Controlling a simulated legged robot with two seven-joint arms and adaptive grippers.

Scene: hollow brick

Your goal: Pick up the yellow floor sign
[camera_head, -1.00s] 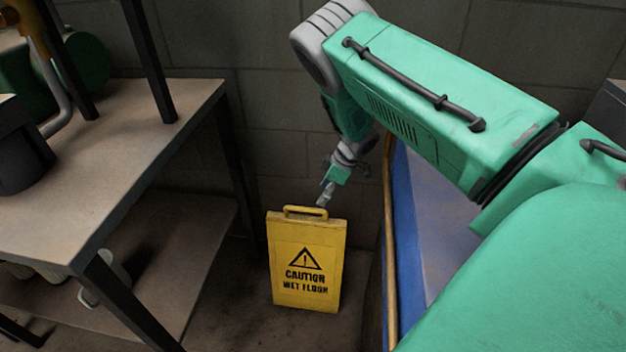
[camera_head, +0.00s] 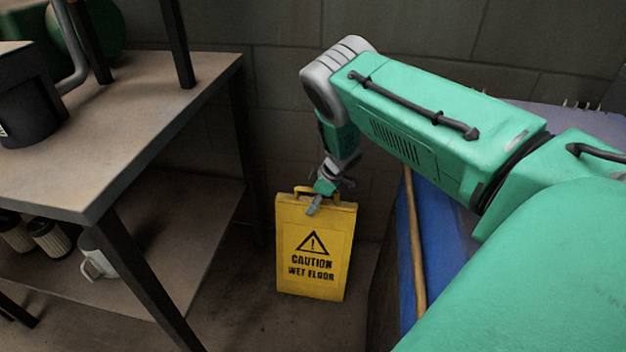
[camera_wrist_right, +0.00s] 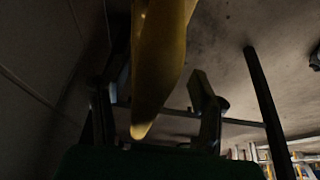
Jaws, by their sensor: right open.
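The yellow floor sign (camera_head: 316,240) stands upright on the floor between the shelf and the blue-sided object, its "CAUTION WET FLOOR" face toward me. My right gripper (camera_head: 313,202) is at the sign's top, by its handle (camera_head: 301,190), one finger showing in front of the top edge. In the right wrist view, the yellow sign (camera_wrist_right: 160,60) reaches down between the two fingers of my open right gripper (camera_wrist_right: 155,105). I cannot tell whether either finger touches it. My left gripper is not in view.
A metal shelf unit (camera_head: 150,125) stands at the left, with a white mug (camera_head: 97,258) and several canisters on its lower level. A blue-sided object (camera_head: 440,240) with a wooden edge is at the right. A block wall (camera_head: 285,100) is close behind the sign.

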